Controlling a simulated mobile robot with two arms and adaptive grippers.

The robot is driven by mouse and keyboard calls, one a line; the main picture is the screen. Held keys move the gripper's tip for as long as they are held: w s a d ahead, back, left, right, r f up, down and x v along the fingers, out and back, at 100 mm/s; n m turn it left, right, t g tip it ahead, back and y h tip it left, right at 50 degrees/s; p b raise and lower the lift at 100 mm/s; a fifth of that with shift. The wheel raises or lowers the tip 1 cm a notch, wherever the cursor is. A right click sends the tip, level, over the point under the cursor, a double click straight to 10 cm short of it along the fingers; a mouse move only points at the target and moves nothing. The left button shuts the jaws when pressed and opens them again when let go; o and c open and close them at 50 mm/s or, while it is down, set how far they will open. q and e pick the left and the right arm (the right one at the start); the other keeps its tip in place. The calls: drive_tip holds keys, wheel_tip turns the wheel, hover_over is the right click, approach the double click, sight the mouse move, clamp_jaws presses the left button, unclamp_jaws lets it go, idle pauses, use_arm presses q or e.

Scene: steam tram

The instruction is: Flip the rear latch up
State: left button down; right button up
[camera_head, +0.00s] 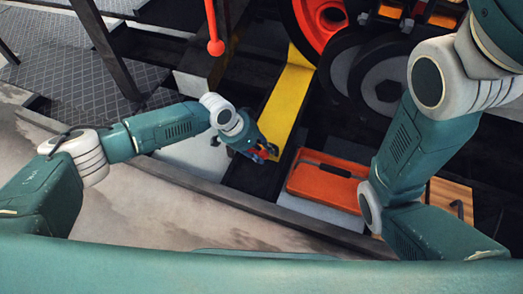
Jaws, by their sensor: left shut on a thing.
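My left gripper (264,153) is low in the middle of the head view, at the near end of the yellow beam. It is shut on a small red part (258,155), mostly hidden by the fingers. I cannot tell for certain whether this part is the rear latch; no other latch shows clearly. My right arm comes in from the upper right and bends back toward the lower right; its gripper is not in view.
An orange case (318,183) with a dark handle lies right of my left gripper. A yellow beam (283,100) runs up toward a red wheel (320,18) and dark round machinery. A red lever (215,46) hangs above. Dark treadplate (75,70) lies at left.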

use_arm(q)
drive_tip(key=shift+s+r+h+p, duration=0.3)
drive_tip(key=shift+r+h+p, duration=0.15)
drive_tip(key=shift+h+p, duration=0.1)
drive_tip(key=shift+a+r+g+h, duration=0.15)
drive_tip(key=shift+g+h, duration=0.1)
drive_tip(key=shift+g, duration=0.05)
drive_tip(key=h+b, duration=0.1)
drive_tip(key=r+h+b, duration=0.1)
drive_tip(key=a+r+h+b, duration=0.1)
drive_tip(key=shift+w+a+r+n+g, duration=0.1)
drive_tip(key=shift+w+r+n+g, duration=0.1)
drive_tip(key=shift+w+n+g, duration=0.15)
drive_tip(key=shift+a+r+g+h+b, duration=0.25)
drive_tip(key=shift+a+r+h+b, duration=0.2)
drive_tip(key=shift+r+h+b, duration=0.55)
drive_tip(key=shift+f, duration=0.1)
